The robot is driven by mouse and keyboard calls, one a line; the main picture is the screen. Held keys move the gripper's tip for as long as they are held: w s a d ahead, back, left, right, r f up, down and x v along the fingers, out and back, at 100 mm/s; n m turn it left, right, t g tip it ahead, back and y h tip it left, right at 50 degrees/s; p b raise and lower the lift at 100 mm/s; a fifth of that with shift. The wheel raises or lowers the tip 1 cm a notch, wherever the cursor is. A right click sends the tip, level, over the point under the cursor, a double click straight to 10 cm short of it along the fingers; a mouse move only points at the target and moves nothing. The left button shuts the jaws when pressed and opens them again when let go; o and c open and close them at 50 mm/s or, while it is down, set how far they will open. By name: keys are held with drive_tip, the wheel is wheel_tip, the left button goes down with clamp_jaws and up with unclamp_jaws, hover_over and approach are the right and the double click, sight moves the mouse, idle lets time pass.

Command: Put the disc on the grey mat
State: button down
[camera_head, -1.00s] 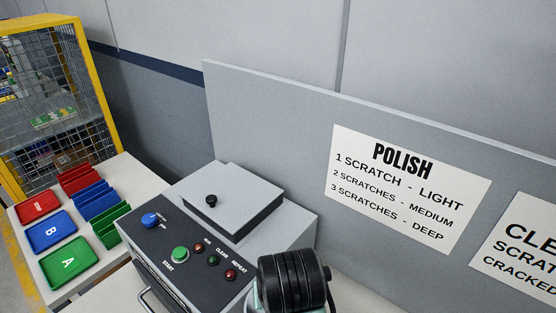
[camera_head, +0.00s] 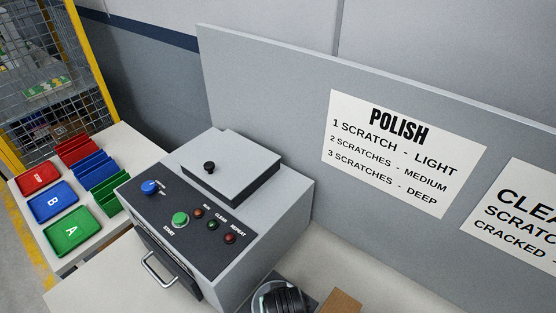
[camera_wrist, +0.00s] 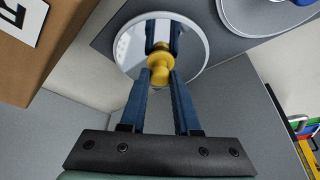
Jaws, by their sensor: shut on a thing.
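In the wrist view my gripper (camera_wrist: 160,72) has its blue fingers shut on the yellow knob of a round, mirror-like disc (camera_wrist: 130,45) with a white rim. The disc's shiny face reflects the fingers. A dark grey flat surface, which looks like the grey mat (camera_wrist: 221,49), lies behind the disc. I cannot tell whether the disc touches it.
A grey machine (camera_head: 277,218) with a lid and buttons stands left of my arm. A cardboard box (camera_head: 342,302) is just right of it. A white-rimmed round item (camera_wrist: 232,18) lies near the disc. Coloured trays (camera_head: 70,228) stand far left; a grey panel (camera_head: 270,90) rises behind.

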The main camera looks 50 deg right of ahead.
drive_tip(key=shift+f, duration=0.5)
drive_tip(key=shift+f, duration=0.1)
drive_tip(key=c, duration=0.6)
unclamp_jaws()
drive_tip(key=shift+c, duration=0.2)
drive_tip(key=shift+r, duration=0.25)
drive_tip(key=v, duration=1.1)
drive_tip(key=shift+s+r, duration=0.15)
drive_tip(key=shift+r, duration=0.15)
